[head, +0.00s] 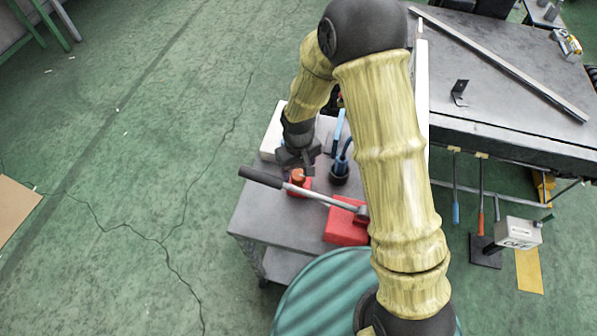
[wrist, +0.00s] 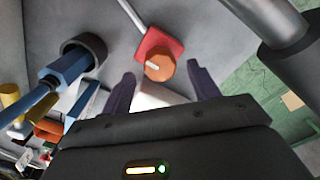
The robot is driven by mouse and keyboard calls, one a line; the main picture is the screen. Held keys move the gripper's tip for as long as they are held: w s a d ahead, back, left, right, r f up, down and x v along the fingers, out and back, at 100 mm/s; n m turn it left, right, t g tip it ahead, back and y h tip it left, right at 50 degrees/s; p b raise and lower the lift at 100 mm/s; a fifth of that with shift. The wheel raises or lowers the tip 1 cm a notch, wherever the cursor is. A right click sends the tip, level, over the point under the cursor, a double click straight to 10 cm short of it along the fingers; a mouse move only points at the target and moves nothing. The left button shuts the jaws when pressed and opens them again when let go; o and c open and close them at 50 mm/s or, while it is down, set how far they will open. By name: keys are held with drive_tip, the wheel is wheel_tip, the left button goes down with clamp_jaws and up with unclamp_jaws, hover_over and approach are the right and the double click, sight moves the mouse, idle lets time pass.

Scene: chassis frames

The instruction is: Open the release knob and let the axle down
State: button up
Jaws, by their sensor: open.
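The release knob (head: 298,175) is a round orange cap on a small red base (head: 302,189) on the cart top. In the wrist view the knob (wrist: 161,65) carries a pale pointer mark, and a thin metal rod (wrist: 132,14) runs from its red base. My gripper (head: 300,164) is just above the knob in the head view. In the wrist view my gripper (wrist: 163,84) is open, with its two dark fingers apart, the knob lying just beyond the tips and between them. Nothing is held. I cannot make out an axle in either view.
A long lever with a black grip (head: 261,177) slants past the knob from a red block (head: 345,226); its grip also shows close by in the wrist view (wrist: 302,62). A dark cup (head: 340,174) with blue-handled tools stands right of the knob. Grey cart top (head: 262,212) is clear at front left.

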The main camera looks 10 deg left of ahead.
sight(299, 179)
drive_tip(key=shift+f, duration=1.5)
drive_tip(key=c, duration=1)
drive_tip(key=shift+o, duration=0.2)
